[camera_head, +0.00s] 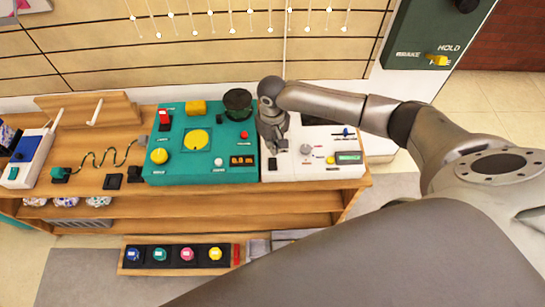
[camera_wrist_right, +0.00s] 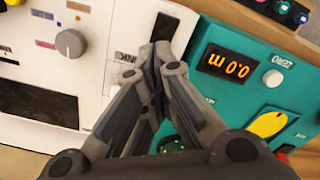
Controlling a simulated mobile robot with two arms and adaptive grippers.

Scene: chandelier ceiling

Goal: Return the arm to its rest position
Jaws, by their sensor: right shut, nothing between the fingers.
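My right arm (camera_head: 330,103) comes in from the right in the head view and reaches over the bench. My right gripper (camera_head: 276,146) points down at the seam between the teal panel and the white panel. In the right wrist view the right gripper (camera_wrist_right: 151,58) has its fingertips together with nothing between them. They are close over the white panel's edge, beside a dark block; I cannot tell whether they touch it. My left gripper does not show in either view.
The teal panel (camera_head: 180,140) carries knobs and a yellow dial. The white panel (camera_head: 320,170) has a knob and a small green display. The wooden bench (camera_head: 85,185) holds both. A tray (camera_head: 178,270) of coloured buttons sits lower down. A dark green box (camera_head: 425,35) stands back right.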

